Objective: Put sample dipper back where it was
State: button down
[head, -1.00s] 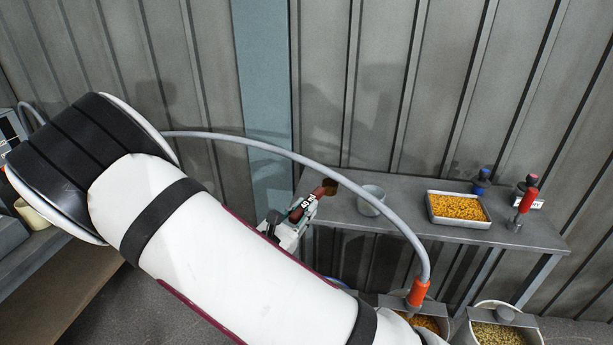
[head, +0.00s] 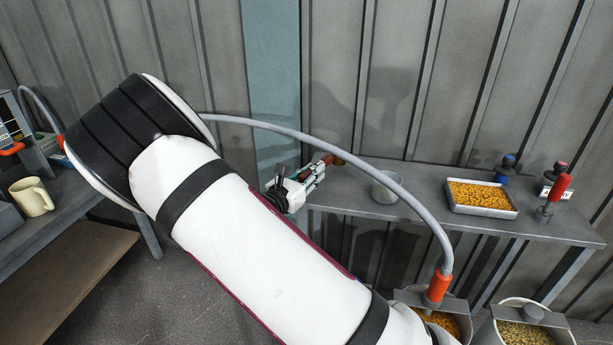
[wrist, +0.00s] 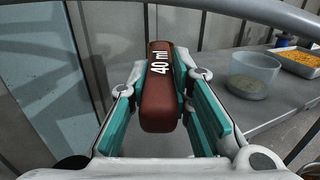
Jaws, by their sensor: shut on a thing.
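The sample dipper has a red-brown handle (head: 321,167) marked "40 ml". It fills the middle of the wrist view (wrist: 160,95). My gripper (head: 307,180) is shut on the handle, with teal pads on both sides in the wrist view. In the head view the dipper is in the air near the left end of the grey bench (head: 420,190), left of the clear tub. The dipper's far end shows as a small brown shape; its scoop cannot be made out. The handle hides part of the scene behind it in the wrist view.
The clear tub (head: 388,187) stands on the bench's left part; a tray of orange grains (head: 481,197) is right of it. Grain buckets (head: 522,335) are below. A mug (head: 32,197) stands on the left table.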

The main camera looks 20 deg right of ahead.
jog(key=w, duration=0.5)
jog(key=shift+w+d+f+b, duration=0.1)
jog(key=shift+d+f+b, duration=0.15)
jog(key=shift+b, duration=0.15)
jog(key=shift+w+f, duration=0.2)
jog(key=shift+w, duration=0.1)
jog(key=shift+f+b, duration=0.4)
jog(key=shift+f, duration=1.25)
jog(key=c, duration=1.4)
grip_release()
jog(key=shift+c, duration=0.2)
